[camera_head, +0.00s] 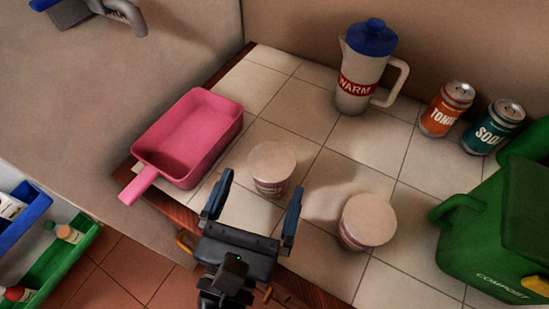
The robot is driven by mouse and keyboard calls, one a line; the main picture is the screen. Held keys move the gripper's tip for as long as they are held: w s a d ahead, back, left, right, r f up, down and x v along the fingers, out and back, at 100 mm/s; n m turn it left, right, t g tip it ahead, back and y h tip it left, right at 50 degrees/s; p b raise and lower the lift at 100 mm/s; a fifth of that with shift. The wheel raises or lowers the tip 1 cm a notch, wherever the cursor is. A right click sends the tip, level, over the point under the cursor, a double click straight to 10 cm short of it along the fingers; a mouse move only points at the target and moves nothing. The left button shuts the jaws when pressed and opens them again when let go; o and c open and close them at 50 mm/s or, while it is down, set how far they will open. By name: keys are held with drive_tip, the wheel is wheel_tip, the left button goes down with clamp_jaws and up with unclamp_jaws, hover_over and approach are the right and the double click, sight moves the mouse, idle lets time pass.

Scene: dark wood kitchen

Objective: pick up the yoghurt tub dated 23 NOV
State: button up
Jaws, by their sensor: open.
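Two white-lidded yoghurt tubs stand upright on the tiled counter. The left tub (271,169) is just beyond my gripper (254,205), in line with the gap between its fingers. The right tub (367,222) stands to the right of my gripper, apart from it. Both have reddish bands of print low on their sides. The dates are too small or hidden to read, so I cannot tell which tub says 23 NOV. My gripper is open and empty, its two fingers pointing toward the left tub.
A pink scoop-like tray (190,137) lies left of the tubs at the counter edge. A jug marked WARM (362,75), a TONIC can (446,109) and a SODA can (492,127) stand behind. A green COMPOST bin (477,240) is at right.

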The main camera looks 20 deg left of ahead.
sight(272, 158)
drive_tip(key=w, duration=0.4)
drive_tip(key=w+p, duration=0.1)
drive_tip(key=w, duration=0.1)
drive_tip(key=shift+w+a+r, duration=0.2)
drive_tip(key=shift+w+a, duration=0.05)
drive_tip(key=shift+c, duration=0.4)
drive_tip(key=c, duration=1)
